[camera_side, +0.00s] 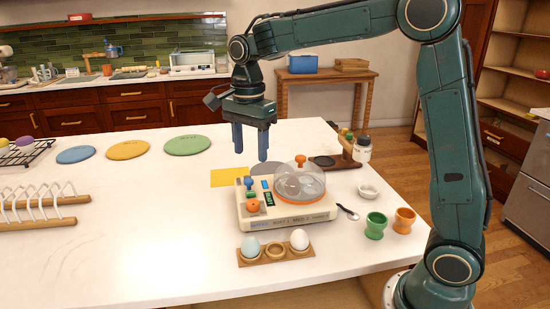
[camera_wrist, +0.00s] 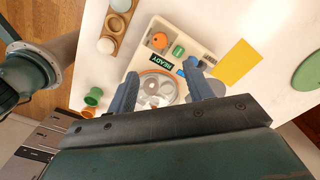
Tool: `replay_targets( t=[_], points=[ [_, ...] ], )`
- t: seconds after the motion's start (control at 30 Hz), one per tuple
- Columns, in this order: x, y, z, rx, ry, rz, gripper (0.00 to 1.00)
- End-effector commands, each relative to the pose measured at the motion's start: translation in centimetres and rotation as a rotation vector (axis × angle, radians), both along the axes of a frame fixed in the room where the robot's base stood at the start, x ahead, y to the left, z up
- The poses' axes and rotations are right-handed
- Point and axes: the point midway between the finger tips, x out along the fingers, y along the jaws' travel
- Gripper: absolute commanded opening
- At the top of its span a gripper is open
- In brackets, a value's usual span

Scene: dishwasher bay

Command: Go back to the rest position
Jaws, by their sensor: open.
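My gripper (camera_side: 250,142) hangs above the white table, its two blue fingers apart and empty, behind and above the egg cooker. In the wrist view the fingertips (camera_wrist: 163,85) frame the cooker's clear lid from above. The cooker (camera_side: 256,219) is a cream box with coloured knobs and a small display that reads READY in the wrist view. Its clear dome lid (camera_side: 300,183) with an orange rim and knob is on. The gripper touches nothing that I can see.
A wooden holder (camera_side: 275,252) with a bluish egg and a white egg stands in front. A dish rack (camera_side: 45,205) is at left. Coloured discs lie behind. The middle-left table is clear.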

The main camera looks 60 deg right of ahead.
Motion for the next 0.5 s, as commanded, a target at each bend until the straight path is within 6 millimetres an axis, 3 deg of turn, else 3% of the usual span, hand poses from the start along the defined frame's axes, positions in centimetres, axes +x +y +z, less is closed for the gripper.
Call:
replay_targets(
  t=[0.27, 0.5],
  points=[
    [-0.3, 0.0, 0.2, 0.0, -0.006, 0.017, 0.51],
    [-2.5, 0.1, 1.5, -0.005, -0.051, 0.154, 0.51]
  ],
)
